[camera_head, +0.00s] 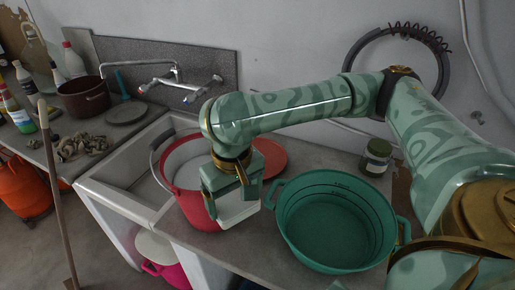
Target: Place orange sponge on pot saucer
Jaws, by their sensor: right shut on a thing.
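My right gripper (233,194) comes in from the right and points down over the front of the red bucket. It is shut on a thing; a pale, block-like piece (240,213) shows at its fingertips. I cannot make out an orange sponge, and the gripper hides part of what it holds. A flat orange-red round dish (271,158), which looks like the pot saucer, lies on the counter behind the gripper, partly covered by the gripper and wrist. My left gripper is not in view.
A green basin (335,225) stands on the counter right of the gripper. The red bucket (197,210) is close on the left, beside the sink (125,165). A dark jar (376,157) stands behind the basin. A brown pot (84,97) is far left.

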